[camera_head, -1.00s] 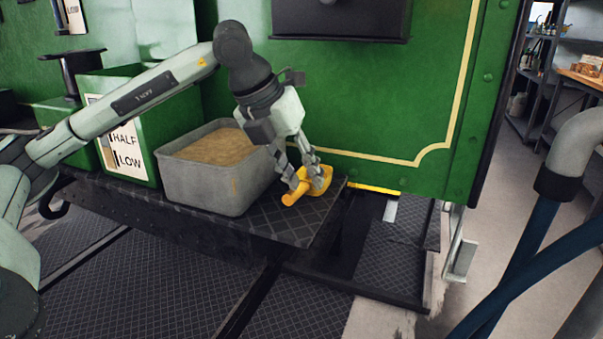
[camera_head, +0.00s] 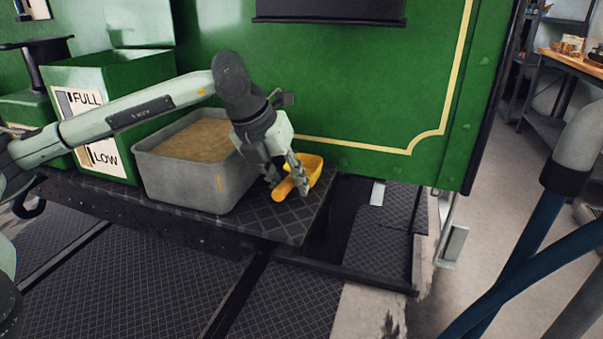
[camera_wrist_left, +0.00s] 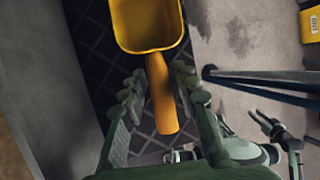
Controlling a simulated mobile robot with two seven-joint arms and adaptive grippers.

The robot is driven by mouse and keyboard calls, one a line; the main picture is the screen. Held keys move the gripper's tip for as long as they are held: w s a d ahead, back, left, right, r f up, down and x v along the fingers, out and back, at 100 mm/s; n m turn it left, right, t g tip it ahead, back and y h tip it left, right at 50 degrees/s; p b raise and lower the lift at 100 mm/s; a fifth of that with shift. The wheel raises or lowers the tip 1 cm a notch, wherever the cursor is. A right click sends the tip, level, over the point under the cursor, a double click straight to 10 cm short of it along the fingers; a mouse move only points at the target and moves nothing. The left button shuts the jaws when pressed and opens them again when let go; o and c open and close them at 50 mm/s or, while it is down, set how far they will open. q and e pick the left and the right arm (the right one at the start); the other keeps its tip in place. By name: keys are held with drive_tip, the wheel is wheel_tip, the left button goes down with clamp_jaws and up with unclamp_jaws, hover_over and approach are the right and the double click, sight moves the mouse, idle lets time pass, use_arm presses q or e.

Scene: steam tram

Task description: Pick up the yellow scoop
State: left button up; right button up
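The yellow scoop (camera_head: 298,180) lies at the right end of the dark patterned ledge (camera_head: 265,222), its bowl towards the green wall and its handle towards me. My left gripper (camera_head: 287,184) reaches down over it, one finger on each side of the handle. In the left wrist view the scoop's handle (camera_wrist_left: 161,95) runs between the fingertips (camera_wrist_left: 160,80), which have come in close against it. The bowl stays beyond the fingers. I see no clear gap under the scoop.
A grey tub (camera_head: 183,182) of sandy material stands just left of the gripper. A green box (camera_head: 115,85) with FULL and LOW labels stands further left. The green wall (camera_head: 330,95) rises behind. The ledge ends just right of the scoop.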

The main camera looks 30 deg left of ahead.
sight(292, 182)
use_arm(q)
drive_tip(key=shift+c, duration=0.3)
clamp_jaws()
use_arm(e)
drive_tip(key=shift+w+a+r, duration=0.15)
drive_tip(key=shift+w+a, duration=0.05)
drive_tip(key=shift+w, duration=0.1)
drive_tip(key=shift+s, duration=0.1)
